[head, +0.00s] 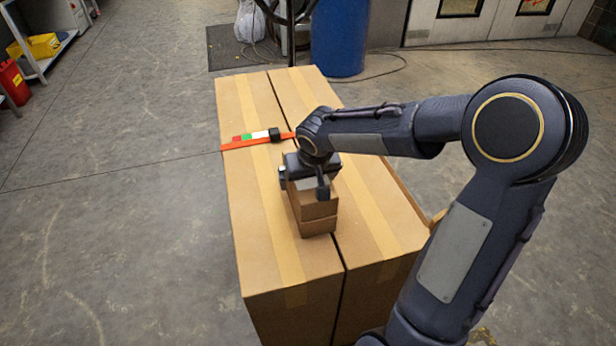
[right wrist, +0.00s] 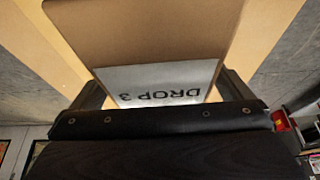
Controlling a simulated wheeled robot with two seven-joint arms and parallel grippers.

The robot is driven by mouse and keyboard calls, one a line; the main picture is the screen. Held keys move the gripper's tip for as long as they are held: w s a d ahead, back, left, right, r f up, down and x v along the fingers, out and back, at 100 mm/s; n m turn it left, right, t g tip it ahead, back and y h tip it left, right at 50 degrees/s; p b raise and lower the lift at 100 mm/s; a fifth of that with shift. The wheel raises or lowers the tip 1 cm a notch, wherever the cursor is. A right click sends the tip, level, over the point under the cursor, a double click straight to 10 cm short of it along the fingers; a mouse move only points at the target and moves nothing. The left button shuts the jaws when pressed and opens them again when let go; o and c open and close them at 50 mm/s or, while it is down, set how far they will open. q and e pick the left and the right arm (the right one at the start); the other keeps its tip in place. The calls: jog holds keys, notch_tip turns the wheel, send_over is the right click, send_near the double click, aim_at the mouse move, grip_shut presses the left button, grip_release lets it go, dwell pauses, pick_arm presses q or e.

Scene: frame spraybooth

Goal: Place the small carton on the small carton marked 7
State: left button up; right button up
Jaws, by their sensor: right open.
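A small brown carton (head: 312,207) sits on top of another small carton (head: 318,227), roughly lined up with it. In the right wrist view the upper carton (right wrist: 150,35) carries a white label reading "DROP 3", seen upside down. No 7 shows on the lower carton from here. My right gripper (head: 303,184) is over the upper carton, pointing down, with one finger on each side of it. In the right wrist view its jaws (right wrist: 163,92) are open around the labelled carton. Whether the fingers touch it cannot be told. My left gripper is out of view.
Two large taped cartons (head: 260,225) side by side bear the stack, with free room in front of it and on both sides. An orange strap (head: 238,145) with a black piece (head: 275,135) lies behind it. A blue barrel (head: 340,40) stands beyond.

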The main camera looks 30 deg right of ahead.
jog(key=p+v, duration=0.1)
jog(key=v, duration=1)
jog(key=shift+s+r, duration=0.25)
jog(key=s+a+f+y, duration=0.2)
jog(key=s+a, duration=0.1)
jog(key=s, duration=0.6)
jog(key=s+a+f+n+t+y, duration=0.1)
jog(key=s+a, duration=0.3)
jog(key=s, duration=0.6)
jog(key=shift+s+f+y, duration=0.3)
jog(key=shift+f+y, duration=0.6)
